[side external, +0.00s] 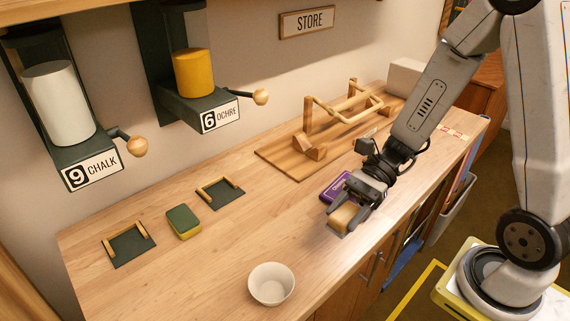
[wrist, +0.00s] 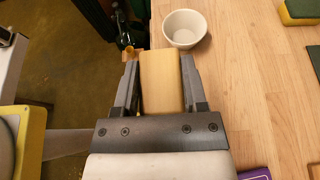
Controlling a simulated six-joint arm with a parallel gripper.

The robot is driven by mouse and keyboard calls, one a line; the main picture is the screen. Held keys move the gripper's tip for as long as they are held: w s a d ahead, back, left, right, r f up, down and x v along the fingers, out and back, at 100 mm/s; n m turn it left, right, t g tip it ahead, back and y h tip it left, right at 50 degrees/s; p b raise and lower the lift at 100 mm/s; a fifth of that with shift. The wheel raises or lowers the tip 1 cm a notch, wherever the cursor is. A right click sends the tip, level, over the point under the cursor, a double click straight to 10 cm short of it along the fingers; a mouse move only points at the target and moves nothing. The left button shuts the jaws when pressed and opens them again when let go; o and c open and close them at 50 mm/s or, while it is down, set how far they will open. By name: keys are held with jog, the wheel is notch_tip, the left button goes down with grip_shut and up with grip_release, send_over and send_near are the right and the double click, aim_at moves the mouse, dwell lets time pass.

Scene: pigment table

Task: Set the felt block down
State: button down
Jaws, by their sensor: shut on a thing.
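The felt block (side external: 343,218) is a tan block with a grey underside, held in my gripper (side external: 350,205) near the front edge of the wooden counter. In the wrist view the block (wrist: 161,82) sits between the two fingers of my gripper (wrist: 159,85), which is shut on its sides. It is low over the counter; I cannot tell whether its underside touches the surface.
A white bowl (side external: 271,284) stands nearer the left front. A purple card (side external: 337,187) lies just behind my gripper. A green-yellow sponge (side external: 183,222) sits between two dark mats (side external: 133,247) (side external: 222,196). A wooden rack (side external: 290,158) stands behind. Counter between bowl and mats is clear.

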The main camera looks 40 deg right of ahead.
jog(key=w+a+f, duration=0.2)
jog(key=w+f, duration=0.2)
jog(key=w, duration=0.4)
send_over(288, 238)
jog(key=s, duration=0.1)
jog(key=f, duration=0.3)
jog(key=shift+s+d+f, duration=0.2)
jog(key=shift+f, duration=0.1)
jog(key=shift+w+a+f, duration=0.1)
jog(key=shift+w+f, duration=0.4)
jog(key=shift+f, duration=0.05)
jog(key=shift+w+f, duration=0.1)
jog(key=shift+w+f, duration=0.15)
jog(key=shift+f, duration=1.55)
jog(key=shift+f, duration=0.1)
jog(key=shift+c, duration=0.7)
grip_release()
